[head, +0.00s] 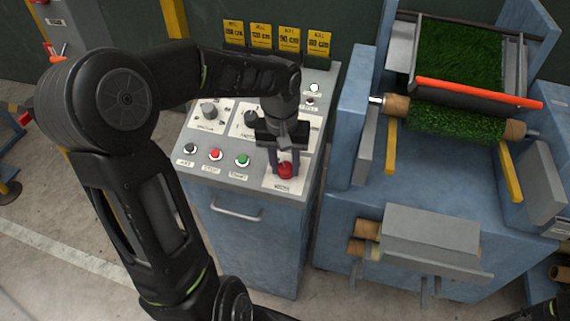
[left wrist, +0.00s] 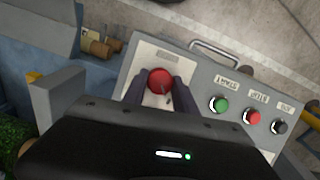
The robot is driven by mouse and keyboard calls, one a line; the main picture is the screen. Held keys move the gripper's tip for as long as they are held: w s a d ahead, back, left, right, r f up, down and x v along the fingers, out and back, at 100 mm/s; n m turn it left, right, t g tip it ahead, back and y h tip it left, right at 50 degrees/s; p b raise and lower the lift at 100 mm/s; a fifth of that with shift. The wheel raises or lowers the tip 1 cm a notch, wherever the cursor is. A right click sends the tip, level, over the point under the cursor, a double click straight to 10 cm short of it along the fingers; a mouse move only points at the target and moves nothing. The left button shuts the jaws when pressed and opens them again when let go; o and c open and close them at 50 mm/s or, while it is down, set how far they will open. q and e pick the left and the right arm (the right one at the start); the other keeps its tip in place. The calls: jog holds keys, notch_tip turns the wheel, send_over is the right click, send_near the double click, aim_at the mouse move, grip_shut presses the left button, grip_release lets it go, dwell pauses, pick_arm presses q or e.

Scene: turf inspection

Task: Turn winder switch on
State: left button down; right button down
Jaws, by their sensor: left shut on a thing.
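The winder switch (head: 285,171) is a red round knob on a white plate at the front right corner of the control panel. In the left wrist view the red knob (left wrist: 160,80) sits between the fingertips. My left gripper (head: 286,168) reaches down onto it from above, shut on the knob, one finger on each side. In the left wrist view the left gripper (left wrist: 159,88) shows the same hold. The fingers hide part of the plate's markings.
Black, red (head: 215,155) and green (head: 242,160) push buttons line the panel's front edge (head: 250,190). Grey rotary knobs (head: 209,111) sit behind them. Yellow cards (head: 289,38) stand at the back. A blue turf-roll machine (head: 410,200) stands to the right.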

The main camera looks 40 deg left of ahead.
pick_arm(q)
jog(key=m, duration=0.2)
jog(key=m+y+b, duration=0.1)
jog(key=m, duration=0.1)
jog(key=shift+d+y, duration=0.1)
jog(key=shift+y, duration=0.2)
jog(key=m+b, duration=0.1)
jog(key=m, duration=0.1)
jog(key=m+y+b, duration=0.1)
jog(key=m, duration=0.1)
jog(key=shift+d+m+y, duration=0.1)
jog(key=shift+m+y, duration=0.2)
jog(key=m+y+b, duration=0.1)
jog(key=m, duration=0.3)
jog(key=shift+d+m+t+y+b, duration=0.1)
jog(key=shift+m+t+y+b, duration=0.45)
jog(key=shift+m, duration=1.35)
jog(key=c, duration=1)
grip_release()
jog(key=shift+s, duration=0.1)
jog(key=v, duration=0.7)
jog(key=shift+d+r, duration=0.15)
jog(key=shift+r, duration=0.15)
